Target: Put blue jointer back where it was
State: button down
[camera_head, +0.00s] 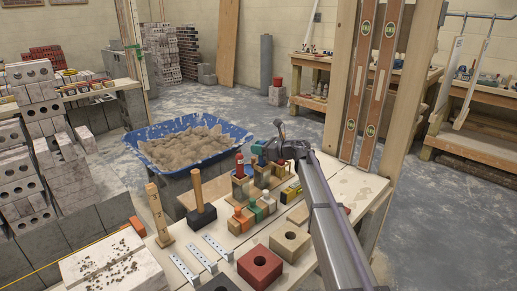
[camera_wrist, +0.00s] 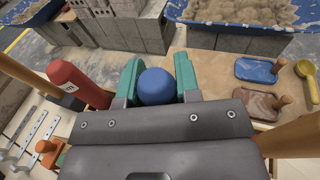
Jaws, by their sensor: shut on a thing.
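The rounded end of the blue jointer (camera_wrist: 156,86) sits between the two green fingertips of my gripper (camera_wrist: 157,80) in the wrist view. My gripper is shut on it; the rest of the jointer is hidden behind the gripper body. In the head view my gripper (camera_head: 261,149) is over the back of the workbench, above and beside a group of small wooden blocks with coloured handles. A red-handled tool (camera_head: 240,165) stands upright there, left of the gripper; a red cylinder (camera_wrist: 75,82) is left of the fingers in the wrist view. The jointer's lower end cannot be made out.
A wooden-handled mallet (camera_head: 201,205), silver brackets (camera_head: 214,247) and a red block (camera_head: 260,267) are on the bench. A blue mortar tub (camera_head: 190,143) stands behind. Two levels (camera_head: 375,80) lean at the right. The wrist view shows a blue float (camera_wrist: 257,70) and yellow scoop (camera_wrist: 306,70).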

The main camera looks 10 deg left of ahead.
jog(key=shift+f+b, duration=0.45)
jog(key=shift+b, duration=0.05)
dwell(0.5)
jog(key=c, duration=0.8)
grip_release()
jog(key=shift+o, duration=0.2)
